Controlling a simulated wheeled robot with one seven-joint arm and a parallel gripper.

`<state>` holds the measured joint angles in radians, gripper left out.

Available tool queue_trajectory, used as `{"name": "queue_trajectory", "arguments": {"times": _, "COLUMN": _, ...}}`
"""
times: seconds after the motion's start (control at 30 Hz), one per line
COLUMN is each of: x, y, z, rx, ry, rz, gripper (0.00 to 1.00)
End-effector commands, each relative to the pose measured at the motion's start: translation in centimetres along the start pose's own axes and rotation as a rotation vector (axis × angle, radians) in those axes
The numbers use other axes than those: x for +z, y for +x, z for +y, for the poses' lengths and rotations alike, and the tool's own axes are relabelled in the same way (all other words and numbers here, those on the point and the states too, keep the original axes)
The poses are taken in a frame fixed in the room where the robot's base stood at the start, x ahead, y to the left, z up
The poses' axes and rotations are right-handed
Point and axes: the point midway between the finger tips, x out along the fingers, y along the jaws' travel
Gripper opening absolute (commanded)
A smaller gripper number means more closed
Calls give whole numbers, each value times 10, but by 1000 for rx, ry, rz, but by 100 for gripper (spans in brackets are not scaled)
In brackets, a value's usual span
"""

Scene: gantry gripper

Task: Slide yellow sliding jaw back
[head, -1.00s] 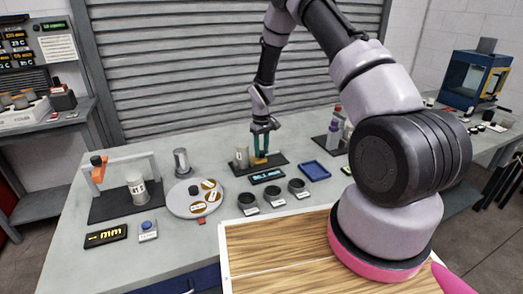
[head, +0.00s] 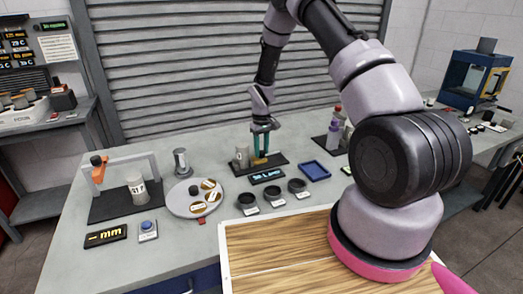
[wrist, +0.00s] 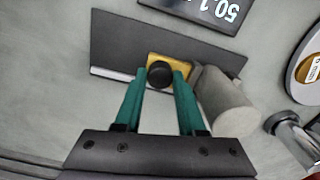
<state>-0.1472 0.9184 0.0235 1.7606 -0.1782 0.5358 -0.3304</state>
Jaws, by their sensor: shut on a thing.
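The yellow sliding jaw (wrist: 185,66) sits on a dark base plate (wrist: 115,45) and carries a round black knob (wrist: 160,74). In the head view the jaw (head: 259,161) shows low between my fingers. My gripper (wrist: 164,76) has its green fingers on either side of the black knob, shut on it. The gripper also shows in the head view (head: 261,152), pointing down at the base plate. The far side of the knob is hidden.
A digital display (head: 268,176) stands in front of the base plate. Several dark rings with labels, a round tray (head: 176,207) and a blue tray (head: 315,171) are nearby. A gantry with an orange part (head: 99,170) stands at left. Grey bench shows between them.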

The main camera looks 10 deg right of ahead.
Motion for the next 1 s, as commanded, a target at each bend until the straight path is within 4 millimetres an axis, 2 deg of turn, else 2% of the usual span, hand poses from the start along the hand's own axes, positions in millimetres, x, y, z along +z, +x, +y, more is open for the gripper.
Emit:
{"name": "queue_trajectory", "arguments": {"times": 0.47, "x": 0, "y": 0, "z": 2, "rx": 0, "ry": 1, "rz": 0, "gripper": 0}}
{"name": "queue_trajectory", "arguments": {"times": 0.73, "x": 8, "y": 0, "z": 37, "rx": 0, "ry": 4, "rz": -1, "gripper": 0}}
{"name": "queue_trajectory", "arguments": {"times": 1.0, "x": 9, "y": 0, "z": 43, "rx": 2, "ry": 1, "rz": -1, "gripper": 0}}
